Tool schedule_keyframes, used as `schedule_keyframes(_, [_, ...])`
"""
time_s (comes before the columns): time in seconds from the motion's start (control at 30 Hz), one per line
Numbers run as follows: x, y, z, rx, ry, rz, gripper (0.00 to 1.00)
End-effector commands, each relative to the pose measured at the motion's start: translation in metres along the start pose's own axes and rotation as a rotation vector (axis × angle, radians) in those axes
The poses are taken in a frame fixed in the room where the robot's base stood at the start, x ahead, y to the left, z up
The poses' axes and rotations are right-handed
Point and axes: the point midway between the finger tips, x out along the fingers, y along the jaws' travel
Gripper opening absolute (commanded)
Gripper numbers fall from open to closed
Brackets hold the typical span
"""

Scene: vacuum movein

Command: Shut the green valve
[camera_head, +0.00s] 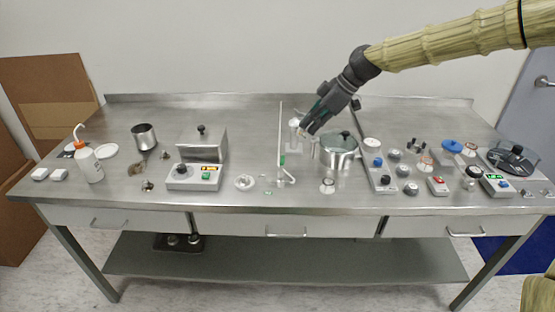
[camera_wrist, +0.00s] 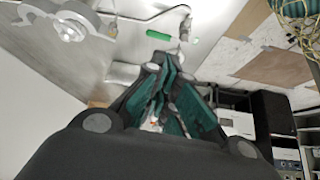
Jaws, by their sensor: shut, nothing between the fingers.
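The green valve (camera_head: 282,160) is a small green handle low on a thin upright stand (camera_head: 280,125) near the middle of the steel table, with a pale curved spout below. In the wrist view, a green bar (camera_wrist: 158,35) that looks like the same handle lies beyond my fingertips, apart from them. My gripper (camera_head: 304,131) comes in from the upper right, above the table and just right of the stand. Its fingers are together and empty; they also show in the wrist view (camera_wrist: 165,68). My fingers partly cover a small metal vessel behind them.
A lidded steel pot (camera_head: 337,153) stands close to the right of my gripper. Farther right are several knobs, boxes and a dark-topped device (camera_head: 512,157). Left are a control box (camera_head: 194,177), a metal cup (camera_head: 144,136) and a wash bottle (camera_head: 89,164).

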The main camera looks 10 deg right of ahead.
Motion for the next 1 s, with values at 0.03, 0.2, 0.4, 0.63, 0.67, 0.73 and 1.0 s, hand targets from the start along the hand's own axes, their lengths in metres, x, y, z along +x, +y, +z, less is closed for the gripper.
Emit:
schedule_keyframes(0.03, [-0.006, 0.003, 0.002, -0.016, 0.0, 0.004, 0.0])
schedule_keyframes(0.2, [-0.008, 0.006, 0.003, -0.037, -0.005, 0.003, 0.0])
schedule_keyframes(0.4, [0.016, 0.005, 0.003, -0.035, -0.006, 0.001, 0.0])
schedule_keyframes(0.63, [0.048, 0.005, 0.003, -0.034, -0.006, 0.001, 0.0])
schedule_keyframes(0.67, [0.052, 0.005, 0.003, -0.034, -0.006, 0.001, 0.0])
schedule_keyframes(0.73, [0.062, 0.005, 0.003, -0.034, -0.006, 0.001, 0.0])
schedule_keyframes(1.0, [0.096, 0.006, 0.002, -0.034, -0.006, 0.002, 0.0])
